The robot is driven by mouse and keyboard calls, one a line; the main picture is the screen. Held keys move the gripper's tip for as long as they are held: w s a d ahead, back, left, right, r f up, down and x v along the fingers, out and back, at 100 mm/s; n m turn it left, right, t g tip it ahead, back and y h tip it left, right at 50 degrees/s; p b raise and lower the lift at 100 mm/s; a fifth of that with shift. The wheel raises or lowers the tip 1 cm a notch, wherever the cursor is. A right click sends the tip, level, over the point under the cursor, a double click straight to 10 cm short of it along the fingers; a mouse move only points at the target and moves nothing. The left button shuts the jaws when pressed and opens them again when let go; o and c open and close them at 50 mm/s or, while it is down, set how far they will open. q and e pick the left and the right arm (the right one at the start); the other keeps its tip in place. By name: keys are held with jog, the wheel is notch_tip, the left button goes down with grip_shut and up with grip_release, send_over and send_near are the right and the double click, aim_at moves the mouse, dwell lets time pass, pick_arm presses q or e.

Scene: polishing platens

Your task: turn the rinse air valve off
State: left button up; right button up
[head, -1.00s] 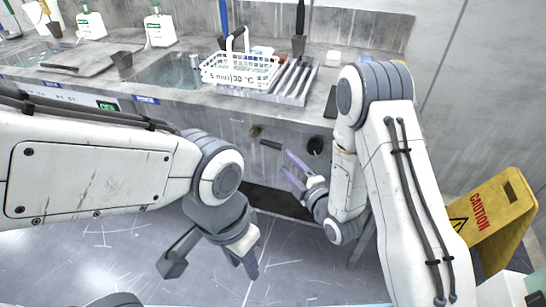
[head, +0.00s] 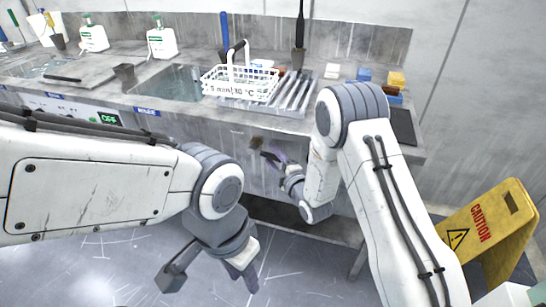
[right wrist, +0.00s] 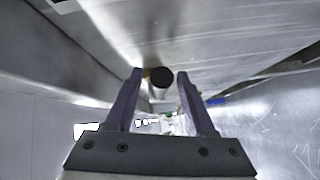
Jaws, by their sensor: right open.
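The valve, a brass-coloured fitting (head: 256,142) with a dark lever (head: 268,157), sits on the front face of the sink bench. My right gripper (head: 275,156) is open at the lever and partly covers it in the head view. In the right wrist view a dark round end, seemingly the lever's (right wrist: 162,77), shows between the fingertips of my right gripper (right wrist: 159,74), with a gap on both sides. A bit of brass shows beside it. My left gripper (head: 243,275) hangs low over the floor, away from the bench; its jaw opening is unclear.
The bench (head: 190,112) carries a white wire basket (head: 240,84), a ribbed metal tray (head: 292,95) and white bottles (head: 162,38). A yellow caution sign (head: 490,232) stands at the right.

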jog(key=shift+c, duration=0.2)
grip_shut()
dwell(1.1)
